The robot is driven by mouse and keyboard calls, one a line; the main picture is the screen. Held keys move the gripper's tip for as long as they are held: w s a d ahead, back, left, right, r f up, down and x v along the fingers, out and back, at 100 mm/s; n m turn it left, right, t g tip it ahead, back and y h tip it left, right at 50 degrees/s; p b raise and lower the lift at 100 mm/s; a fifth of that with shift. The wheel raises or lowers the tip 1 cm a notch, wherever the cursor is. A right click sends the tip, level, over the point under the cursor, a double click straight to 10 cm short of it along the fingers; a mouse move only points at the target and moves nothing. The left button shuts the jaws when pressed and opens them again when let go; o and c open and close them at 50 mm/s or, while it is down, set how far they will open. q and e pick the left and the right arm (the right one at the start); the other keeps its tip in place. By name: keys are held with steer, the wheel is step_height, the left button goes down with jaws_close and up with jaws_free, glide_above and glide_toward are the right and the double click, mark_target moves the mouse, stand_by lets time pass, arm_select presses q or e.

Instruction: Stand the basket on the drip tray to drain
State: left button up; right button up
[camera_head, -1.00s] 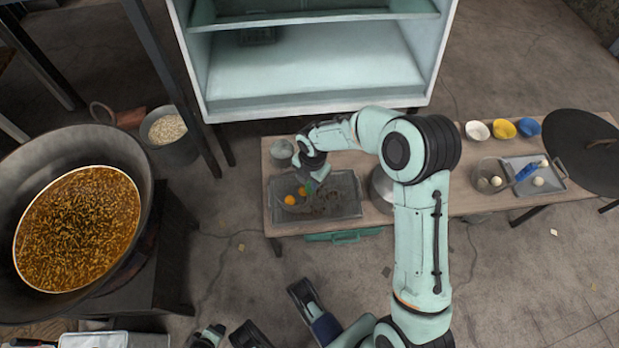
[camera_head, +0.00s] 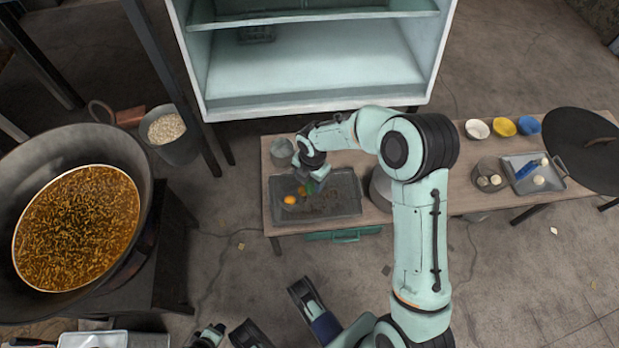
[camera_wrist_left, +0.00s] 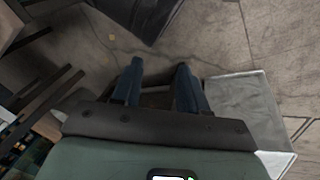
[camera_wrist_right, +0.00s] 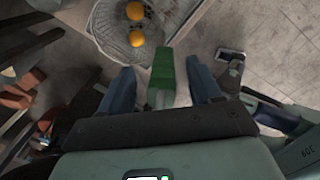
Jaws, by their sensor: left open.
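The basket (camera_wrist_right: 113,28), pale and mesh-like with two orange round items inside, shows at the top of the right wrist view. Its green handle (camera_wrist_right: 163,70) stands between the fingers of my right gripper (camera_wrist_right: 161,75), with gaps on both sides. That gripper is open. In the head view my right gripper (camera_head: 317,178) is low over the grey drip tray (camera_head: 348,207), partly hiding the basket. The basket appears to be on the tray; its contact underneath is hidden. My left gripper (camera_wrist_left: 156,75) is open and empty, over the floor.
The tray lies on a low wooden bench (camera_head: 410,211) with a metal cup (camera_head: 281,150) beside it. A large wok (camera_head: 60,150) of brown liquid stands at left. An open teal cabinet (camera_head: 310,65) is behind. Bowls, a small tray and a dark lid (camera_head: 580,135) are at right.

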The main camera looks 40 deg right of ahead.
steer(key=r+p, duration=0.1)
steer(key=r, duration=0.3)
steer(key=r+p, duration=0.1)
steer(key=r, duration=0.4)
steer(key=r+p, duration=0.2)
steer(key=r, duration=0.2)
steer(key=shift+s+r, duration=0.2)
steer(key=shift+s, duration=0.2)
arm_select(q)
steer(key=s+d+r+g+h, duration=0.1)
steer(key=s+d+r+g, duration=0.1)
steer(key=s+r, duration=0.2)
steer(key=shift+s+d+r+m, duration=0.15)
steer(key=shift+s+d+m, duration=0.2)
steer(key=shift+s, duration=0.45)
arm_select(e)
steer(key=shift+d, duration=0.1)
